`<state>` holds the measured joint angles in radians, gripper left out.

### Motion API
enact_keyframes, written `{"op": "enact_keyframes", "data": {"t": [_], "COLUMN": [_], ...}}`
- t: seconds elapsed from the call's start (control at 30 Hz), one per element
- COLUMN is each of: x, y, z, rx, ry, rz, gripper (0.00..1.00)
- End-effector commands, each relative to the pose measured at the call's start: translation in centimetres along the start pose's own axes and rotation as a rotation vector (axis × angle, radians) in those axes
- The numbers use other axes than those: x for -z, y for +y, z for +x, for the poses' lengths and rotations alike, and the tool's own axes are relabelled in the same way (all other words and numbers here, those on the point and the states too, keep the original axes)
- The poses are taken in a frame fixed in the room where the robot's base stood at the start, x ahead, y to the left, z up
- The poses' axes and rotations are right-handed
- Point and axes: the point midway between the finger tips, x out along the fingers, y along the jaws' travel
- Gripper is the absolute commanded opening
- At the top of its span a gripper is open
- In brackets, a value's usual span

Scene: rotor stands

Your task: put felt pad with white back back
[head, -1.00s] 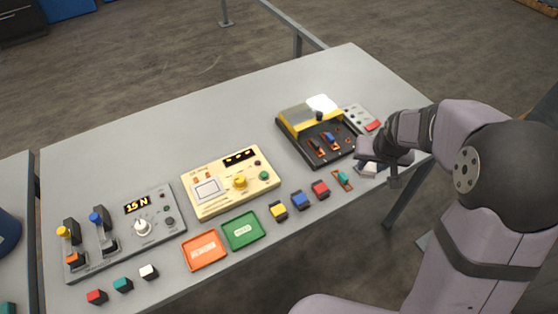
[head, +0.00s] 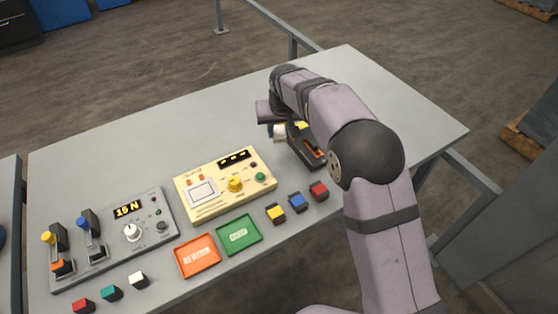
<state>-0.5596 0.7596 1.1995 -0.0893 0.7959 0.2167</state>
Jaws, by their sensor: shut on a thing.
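My gripper (head: 275,131) is near the middle of the table, behind the cream panel, beside the left edge of the dark stand. It is shut on a small pale thing (head: 280,131), with a teal patch on its left. The arm hides much of it, and I cannot tell whether it is the felt pad. A small dark block with a white top (head: 138,279) stands at the right end of the front-left row, beside a teal one (head: 111,293) and a red one (head: 83,306).
The dark stand (head: 311,157) is partly hidden by my arm. The cream panel (head: 207,210), grey panel (head: 155,246), orange tray (head: 181,260) and green tray (head: 224,234) lie in front. Yellow, blue and red blocks (head: 319,191) stand at right. The back of the table is clear.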

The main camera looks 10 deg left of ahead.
Motion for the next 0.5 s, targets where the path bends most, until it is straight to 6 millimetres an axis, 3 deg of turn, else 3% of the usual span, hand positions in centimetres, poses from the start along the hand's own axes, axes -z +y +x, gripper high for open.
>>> {"op": "enact_keyframes", "data": {"t": [0.17,0.5], "x": [-0.3,-2.1], "y": [0.0,0.0], "z": [0.7,5.0], "rx": [0.000,0.000], "ry": [-0.002,-0.002], "rz": [-0.001,0.000], "gripper": [0.10,0.10]}}
